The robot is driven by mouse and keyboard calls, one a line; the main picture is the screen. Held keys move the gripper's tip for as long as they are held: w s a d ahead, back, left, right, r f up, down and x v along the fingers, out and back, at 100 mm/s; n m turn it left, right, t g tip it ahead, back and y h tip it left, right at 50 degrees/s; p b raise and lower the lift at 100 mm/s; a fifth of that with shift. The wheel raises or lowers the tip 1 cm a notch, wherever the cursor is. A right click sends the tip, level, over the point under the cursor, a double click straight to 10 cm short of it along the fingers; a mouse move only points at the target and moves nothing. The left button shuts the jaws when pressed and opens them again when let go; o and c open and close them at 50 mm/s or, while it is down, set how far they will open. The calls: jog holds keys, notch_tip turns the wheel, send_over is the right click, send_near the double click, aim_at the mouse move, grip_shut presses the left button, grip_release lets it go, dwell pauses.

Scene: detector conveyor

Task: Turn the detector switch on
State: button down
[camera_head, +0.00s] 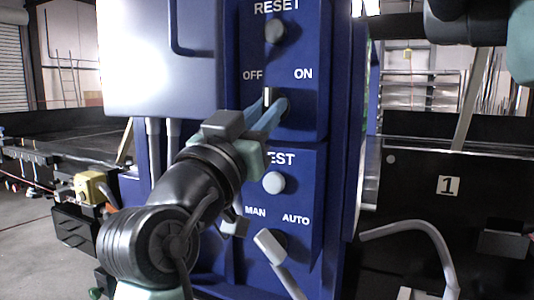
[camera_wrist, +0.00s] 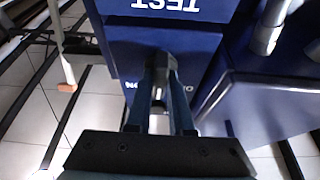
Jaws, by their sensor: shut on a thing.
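The detector switch (camera_head: 267,95) is a rotary knob on the blue panel, between the white labels OFF on the left and ON on the right. Its light-edged handle stands close to upright, nearer the OFF label. My gripper (camera_head: 274,107) reaches it from below left, its blue fingers shut on the handle and covering much of the knob. In the wrist view my gripper (camera_wrist: 162,65) points at the panel, fingertips close together on the knob; the labels beside it appear upside down and partly hidden.
A RESET button (camera_head: 274,31) sits above the switch. A TEST button (camera_head: 273,183) and a MAN/AUTO switch (camera_head: 270,246) are below it. A grey box (camera_head: 160,60) juts out at the panel's left. A conveyor with a number 1 plate (camera_head: 448,185) is at right.

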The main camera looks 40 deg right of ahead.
jog(key=shift+w+m+g+b, duration=0.1)
jog(key=shift+m+g+b, duration=0.9)
jog(key=shift+m, duration=1)
jog(key=shift+s+m+g+b, duration=0.1)
jog(key=shift+m+g+b, duration=0.8)
jog(key=shift+m, duration=1.1)
jog(key=shift+w+m+g+b, duration=0.1)
jog(key=shift+m+g+b, duration=0.9)
jog(key=shift+m, duration=1)
jog(key=shift+r, duration=0.1)
jog(key=c, duration=0.8)
grip_release()
jog(key=shift+a, duration=0.15)
jog(key=b+v, duration=0.1)
jog(key=v, duration=1.2)
jog(key=shift+w, duration=0.15)
